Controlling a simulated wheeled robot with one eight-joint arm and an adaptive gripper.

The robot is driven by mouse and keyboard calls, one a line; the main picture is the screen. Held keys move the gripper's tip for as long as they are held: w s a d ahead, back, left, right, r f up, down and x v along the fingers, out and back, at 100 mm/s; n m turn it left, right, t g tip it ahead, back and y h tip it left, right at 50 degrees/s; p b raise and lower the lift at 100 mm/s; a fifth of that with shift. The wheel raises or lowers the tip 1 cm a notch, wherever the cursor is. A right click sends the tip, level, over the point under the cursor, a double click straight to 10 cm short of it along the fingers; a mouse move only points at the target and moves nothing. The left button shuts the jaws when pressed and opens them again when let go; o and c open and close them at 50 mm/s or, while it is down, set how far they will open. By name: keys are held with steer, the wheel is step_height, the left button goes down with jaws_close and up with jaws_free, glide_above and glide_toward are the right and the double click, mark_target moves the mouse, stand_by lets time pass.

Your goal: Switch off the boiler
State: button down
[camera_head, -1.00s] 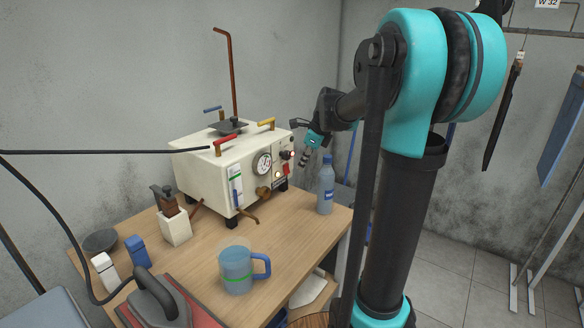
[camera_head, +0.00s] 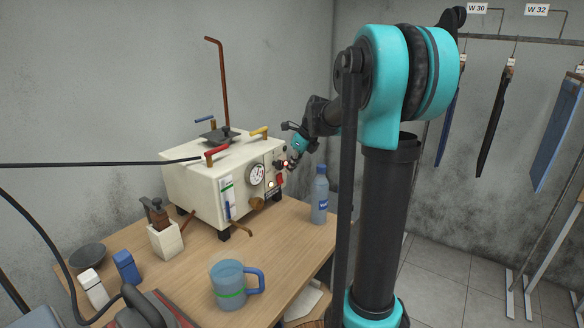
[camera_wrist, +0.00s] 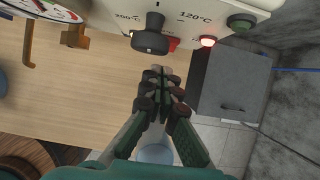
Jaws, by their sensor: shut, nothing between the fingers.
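The boiler (camera_head: 195,185) is a cream box on the wooden table, with a dial gauge (camera_head: 257,176) and a control panel on its front. My gripper (camera_head: 288,165) is at the panel's upper right; its fingers are partly hard to make out there. In the wrist view my gripper (camera_wrist: 161,78) is shut and empty, its tips just below a black knob (camera_wrist: 151,38) between 200°C and 120°C marks. A red part (camera_wrist: 173,44), partly hidden by the knob, also shows. A dark green button (camera_wrist: 241,21) is farther right. Contact cannot be told.
A blue bottle (camera_head: 320,195) stands right of the boiler, close to my arm. A black hose (camera_head: 100,165) crosses at left. A grey cabinet (camera_wrist: 231,82) is beyond the table edge.

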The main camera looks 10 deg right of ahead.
mark_target(280, 179)
steer(key=x, duration=0.6)
steer(key=shift+f, duration=0.4)
steer(key=shift+w+a, duration=0.1)
steer(key=shift+w+a+f+t+y, duration=0.2)
steer(key=shift+f+t+y, duration=0.05)
steer(key=shift+t+y, duration=0.05)
steer(key=shift+r, duration=0.15)
